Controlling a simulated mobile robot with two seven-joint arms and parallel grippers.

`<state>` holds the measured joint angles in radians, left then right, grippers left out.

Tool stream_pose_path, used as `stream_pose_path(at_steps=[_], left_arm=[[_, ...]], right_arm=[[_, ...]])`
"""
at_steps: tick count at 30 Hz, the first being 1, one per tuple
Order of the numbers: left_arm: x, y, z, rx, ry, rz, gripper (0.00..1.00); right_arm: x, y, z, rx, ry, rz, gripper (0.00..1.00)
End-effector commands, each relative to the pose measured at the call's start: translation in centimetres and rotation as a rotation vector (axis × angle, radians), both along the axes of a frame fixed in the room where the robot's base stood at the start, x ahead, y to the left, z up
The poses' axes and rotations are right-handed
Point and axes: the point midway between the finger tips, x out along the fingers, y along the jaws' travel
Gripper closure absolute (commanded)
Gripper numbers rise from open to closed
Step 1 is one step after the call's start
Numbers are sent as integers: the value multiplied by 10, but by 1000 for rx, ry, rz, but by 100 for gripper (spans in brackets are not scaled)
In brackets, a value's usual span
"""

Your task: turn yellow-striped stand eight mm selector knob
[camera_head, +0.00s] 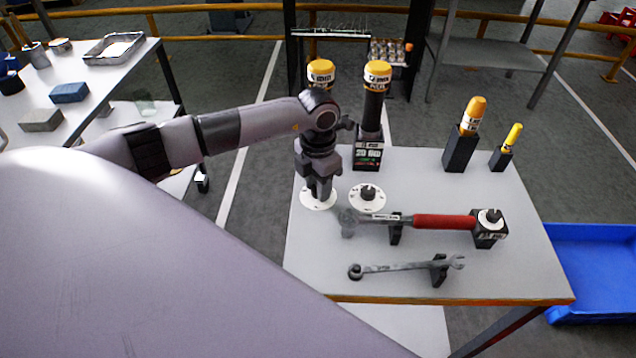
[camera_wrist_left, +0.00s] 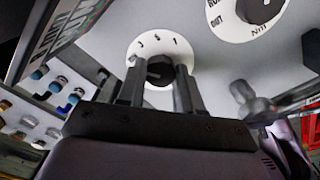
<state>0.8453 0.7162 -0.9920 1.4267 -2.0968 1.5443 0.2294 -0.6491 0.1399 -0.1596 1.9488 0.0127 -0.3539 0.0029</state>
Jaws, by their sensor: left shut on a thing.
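A round white dial (camera_head: 306,200) with a dark selector knob lies on the grey table, mostly hidden by my left gripper (camera_head: 319,192) in the head view. In the left wrist view the dial (camera_wrist_left: 185,52) carries small dark marks, and its black knob (camera_wrist_left: 160,69) sits between the two fingers of my left gripper (camera_wrist_left: 158,85). The left gripper points down and is shut on this knob. A second white dial (camera_head: 358,205) with a black knob (camera_head: 368,191) lies just to the right, apart from the gripper. No yellow stripes on a stand can be made out clearly.
Two yellow-capped tools stand behind the gripper, one (camera_head: 376,100) in a black stand (camera_head: 367,155). A red-handled torque wrench (camera_head: 445,222) and a spanner (camera_head: 400,267) lie on holders in front. Two smaller yellow-topped tools stand at right.

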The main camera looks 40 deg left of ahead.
Motion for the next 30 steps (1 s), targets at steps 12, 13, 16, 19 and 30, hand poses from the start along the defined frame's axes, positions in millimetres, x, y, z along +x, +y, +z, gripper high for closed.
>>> stream_pose_path(at_steps=[12,13,16,19,30], left_arm=[[1,0,-1,-2,-4,-207,96],[1,0,-1,-1,-4,-230,96],[2,0,-1,-1,-5,-307,96],[2,0,-1,-1,-5,-379,96],[2,0,1,-1,-7,-565,96]], right_arm=[[0,0,-18,0,-2,0,57],[1,0,-19,0,-2,0,57],[0,0,-25,0,-2,0,57],[0,0,-30,0,-2,0,57],[0,0,-41,0,-1,0,57]])
